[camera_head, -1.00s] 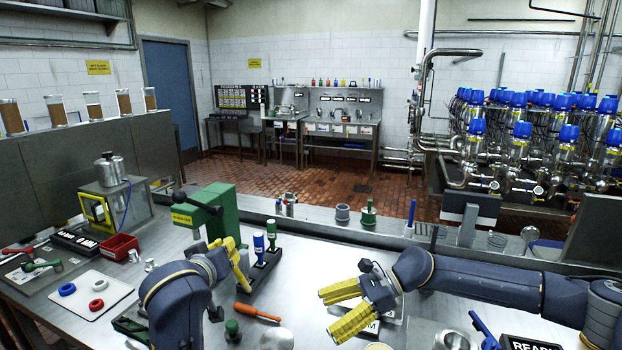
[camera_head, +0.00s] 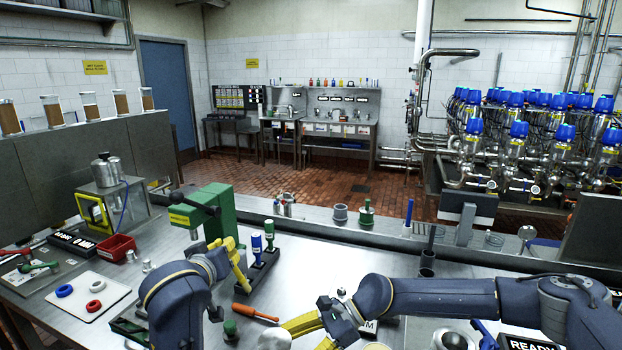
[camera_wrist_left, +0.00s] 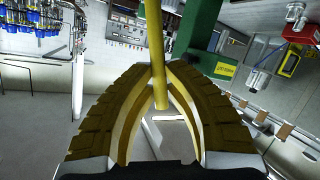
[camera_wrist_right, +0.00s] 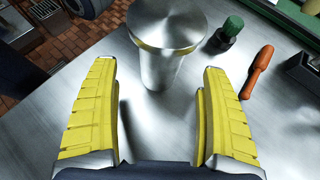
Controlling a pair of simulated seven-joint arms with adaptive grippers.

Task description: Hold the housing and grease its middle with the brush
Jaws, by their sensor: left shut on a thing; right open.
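The housing (camera_wrist_right: 162,65), a shiny metal cylinder with a wide round top, stands on the bench. In the head view it (camera_head: 272,341) is partly cut off by the bottom edge. My right gripper (camera_wrist_right: 160,100) is open and empty, its fingers pointing at the housing with a gap left; it also shows in the head view (camera_head: 305,333). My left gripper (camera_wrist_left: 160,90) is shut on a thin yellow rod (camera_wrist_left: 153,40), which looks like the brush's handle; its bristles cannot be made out. The rod (camera_head: 239,268) is beside the green press in the head view.
An orange-handled tool (camera_head: 255,313) and a green-topped piece (camera_head: 230,330) lie beside the housing. A rack holds a blue bottle (camera_head: 257,248) and a green bottle (camera_head: 269,236). The green press (camera_head: 215,212) stands behind my left gripper.

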